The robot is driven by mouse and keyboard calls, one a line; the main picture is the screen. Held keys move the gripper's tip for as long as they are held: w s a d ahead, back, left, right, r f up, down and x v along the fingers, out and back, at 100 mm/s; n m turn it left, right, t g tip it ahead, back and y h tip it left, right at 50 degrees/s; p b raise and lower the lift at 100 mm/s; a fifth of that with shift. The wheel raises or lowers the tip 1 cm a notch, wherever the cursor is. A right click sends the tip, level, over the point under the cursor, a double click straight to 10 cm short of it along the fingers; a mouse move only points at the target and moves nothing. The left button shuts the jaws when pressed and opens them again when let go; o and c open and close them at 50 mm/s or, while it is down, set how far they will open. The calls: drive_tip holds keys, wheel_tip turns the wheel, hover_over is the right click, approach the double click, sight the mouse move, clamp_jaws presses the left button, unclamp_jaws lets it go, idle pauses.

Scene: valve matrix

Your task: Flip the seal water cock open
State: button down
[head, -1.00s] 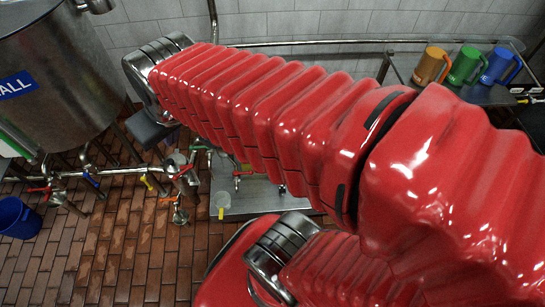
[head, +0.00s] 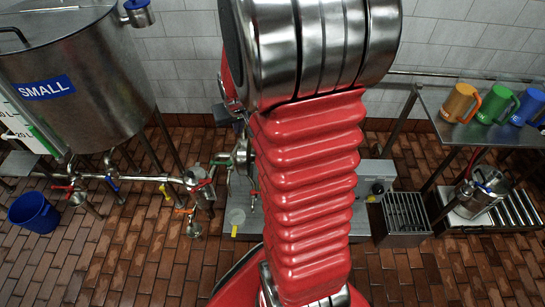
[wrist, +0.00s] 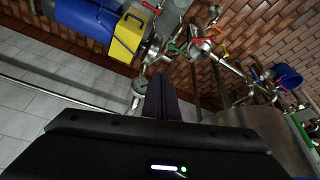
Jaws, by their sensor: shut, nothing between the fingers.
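Several small cocks with coloured handles sit on the steel pipework, and no label that I can read says which is the seal water cock. In the head view I see a green handle (head: 223,161), a red handle (head: 198,187), an orange handle (head: 185,211), a yellow handle (head: 163,190) and a blue handle (head: 112,183). The wrist view shows a red handle (wrist: 152,7) by the yellow box and a green handle (wrist: 172,54) beyond my fingers. My gripper (wrist: 162,98) is shut and empty, apart from the pipework. My arm hides part of the pipework in the head view.
A large steel tank (head: 75,95) stands at left, with a blue bucket (head: 34,212) below. In the wrist view, a blue cylindrical machine (wrist: 85,15) carries a yellow box (wrist: 131,35). A shelf with mugs (head: 460,103) and a floor grate (head: 405,218) are at right. Open tiled floor lies in front.

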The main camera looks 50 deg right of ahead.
drive_tip(key=s+d+f+m, duration=0.1)
drive_tip(key=s+d+f, duration=0.2)
drive_tip(key=d+f, duration=0.3)
drive_tip(key=s+d+f+m+g, duration=0.1)
drive_tip(key=d+f, duration=0.4)
drive_tip(key=f, duration=0.7)
drive_tip(key=s+d+f+m, duration=0.2)
drive_tip(key=s+d+f, duration=0.3)
drive_tip(key=f, duration=0.4)
drive_tip(key=shift+s+d+f+g+h, duration=0.2)
drive_tip(key=shift+d+f+g+h, duration=0.15)
drive_tip(key=shift+d, duration=0.45)
drive_tip(key=shift+f, duration=0.15)
wheel_tip(320, 180, down, 10)
drive_tip(key=shift+s+a, duration=0.15)
